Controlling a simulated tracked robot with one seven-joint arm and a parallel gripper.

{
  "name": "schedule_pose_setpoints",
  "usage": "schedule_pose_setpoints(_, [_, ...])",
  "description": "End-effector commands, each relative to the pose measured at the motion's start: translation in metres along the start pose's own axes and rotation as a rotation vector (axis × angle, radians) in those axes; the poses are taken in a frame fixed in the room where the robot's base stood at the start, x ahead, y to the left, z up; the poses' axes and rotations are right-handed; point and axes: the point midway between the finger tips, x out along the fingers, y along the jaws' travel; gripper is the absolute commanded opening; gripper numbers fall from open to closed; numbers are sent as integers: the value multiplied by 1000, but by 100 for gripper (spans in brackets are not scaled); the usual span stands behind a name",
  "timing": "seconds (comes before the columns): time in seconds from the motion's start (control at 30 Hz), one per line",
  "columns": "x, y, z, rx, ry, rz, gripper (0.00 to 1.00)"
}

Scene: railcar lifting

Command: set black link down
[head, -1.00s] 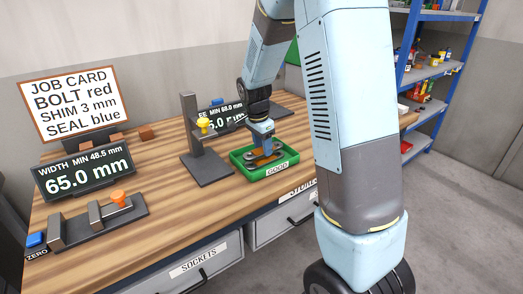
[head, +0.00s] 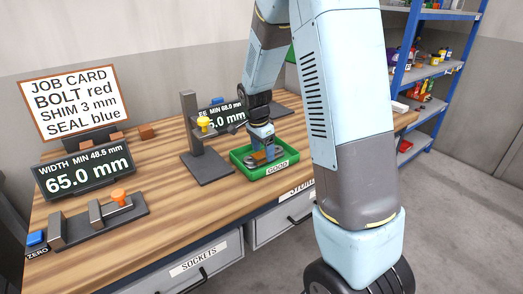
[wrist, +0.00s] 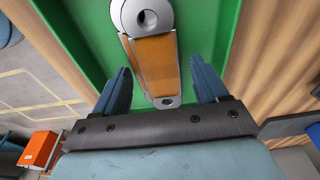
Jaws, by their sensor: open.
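A link (wrist: 155,65) lies in the green tray (wrist: 212,25), seen in the wrist view. It has a silver-grey ring end, grey edges and an orange middle; I cannot make out a black link. My gripper (wrist: 159,72) is open, with one blue finger on each side of the link and a gap to both. In the head view my gripper (head: 266,150) is over the tray marked GOOD (head: 277,167). Orange and grey parts show in the tray there, partly hidden by my gripper.
A dark stand with a yellow knob (head: 204,123) is left of the tray. A width gauge with an orange knob (head: 118,195) and a display reading 65.0 mm (head: 84,174) are further left. The wooden bench (head: 165,190) between them is clear. Blue shelves (head: 440,70) stand at right.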

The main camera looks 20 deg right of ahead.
Motion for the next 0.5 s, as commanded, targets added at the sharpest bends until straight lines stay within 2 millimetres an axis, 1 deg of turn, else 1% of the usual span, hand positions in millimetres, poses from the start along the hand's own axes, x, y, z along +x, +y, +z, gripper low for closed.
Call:
schedule_pose_setpoints(0.13, [-5,0,-1,0,0,-1,73])
schedule_pose_setpoints(0.23, [-15,-1,0,0,1,-3,73])
schedule_pose_setpoints(0.37, [-38,-1,0,-1,0,-4,73])
schedule_pose_setpoints(0.5, [-66,-1,0,0,1,-4,73])
